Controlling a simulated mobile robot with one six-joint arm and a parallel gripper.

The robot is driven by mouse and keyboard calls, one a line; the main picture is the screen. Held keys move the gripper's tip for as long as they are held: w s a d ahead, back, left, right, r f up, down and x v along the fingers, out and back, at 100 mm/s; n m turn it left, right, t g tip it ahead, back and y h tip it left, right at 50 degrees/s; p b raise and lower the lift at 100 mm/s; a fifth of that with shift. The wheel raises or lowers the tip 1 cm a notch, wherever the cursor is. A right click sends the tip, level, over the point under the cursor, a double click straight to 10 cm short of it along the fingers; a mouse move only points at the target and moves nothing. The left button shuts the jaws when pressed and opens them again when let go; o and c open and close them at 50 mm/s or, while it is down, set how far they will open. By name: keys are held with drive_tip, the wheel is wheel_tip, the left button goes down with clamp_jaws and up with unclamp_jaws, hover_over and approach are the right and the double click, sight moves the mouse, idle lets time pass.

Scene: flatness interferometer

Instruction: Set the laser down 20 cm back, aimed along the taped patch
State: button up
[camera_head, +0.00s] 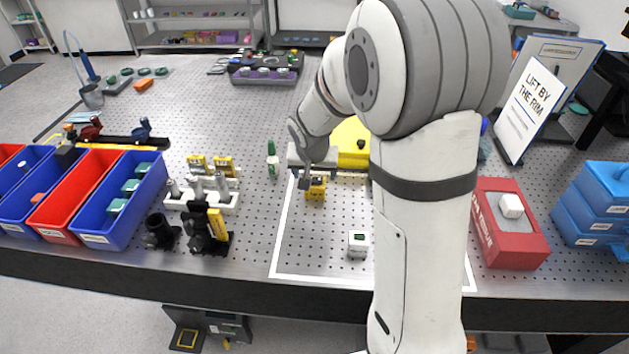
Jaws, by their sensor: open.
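The taped patch (330,281) is a white tape outline on the perforated metal table, partly hidden behind my arm. A small yellow block with dark parts (316,190), which may be the laser, stands inside the outline near its back left corner. My gripper (309,182) is open and points down right at this block. One dark finger shows on its left side; the far finger is hard to make out, and I cannot tell whether they touch it.
Dark optical mounts (208,232) and a white holder (200,200) stand left of the patch, with red and blue bins (123,202) beyond. A yellow case (349,143) is behind. A red box (508,228) and blue cases (594,215) stand right. The patch's front left is bare.

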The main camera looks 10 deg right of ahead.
drive_tip(key=s+r+n, duration=0.1)
drive_tip(key=s+r, duration=0.4)
drive_tip(key=s, duration=0.8)
drive_tip(key=s+r+n+g+y, duration=0.1)
drive_tip(key=s+r, duration=0.4)
drive_tip(key=s, duration=0.8)
drive_tip(key=shift+d+r+n, duration=0.2)
drive_tip(key=shift+d+n, duration=0.25)
drive_tip(key=shift+n, duration=0.35)
